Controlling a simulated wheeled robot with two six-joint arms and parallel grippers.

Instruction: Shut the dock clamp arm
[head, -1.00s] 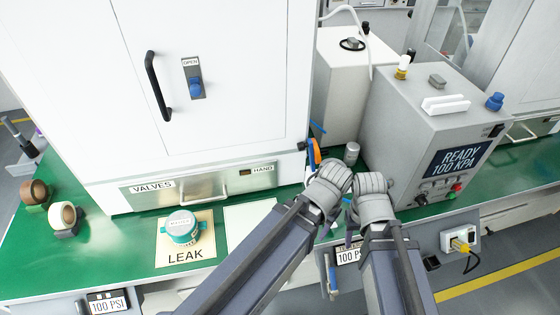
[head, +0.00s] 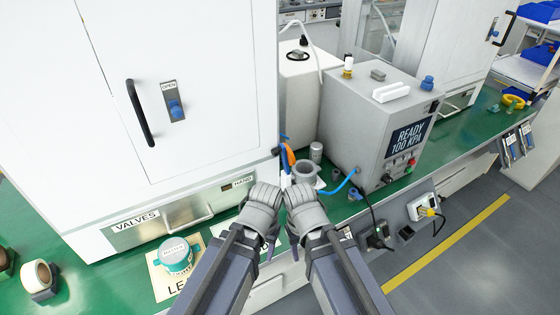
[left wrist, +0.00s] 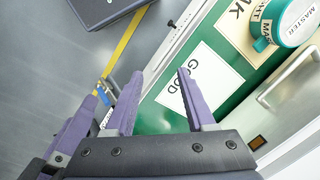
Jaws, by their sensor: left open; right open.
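A grey round dock (head: 305,173) stands on the green bench between the white cabinet and the grey press unit, with a blue hose (head: 340,186) at its right. An orange lever (head: 290,155), which may be the clamp arm, stands upright beside the dock against the cabinet corner. I cannot tell how the clamp arm sits. My left gripper (left wrist: 160,74) is open and empty in the left wrist view, over the bench's front edge. My right gripper (head: 295,249) is close beside it, in front of the dock and apart from it; its fingers are mostly hidden by my wrist.
The white cabinet (head: 190,80) blocks the left. The grey press unit (head: 365,125) reading READY 100 KPA stands at the right. A teal master part (head: 175,255) sits on the LEAK card. A GOOD card (left wrist: 198,82) lies near my left fingers. The bench right of the press is fairly clear.

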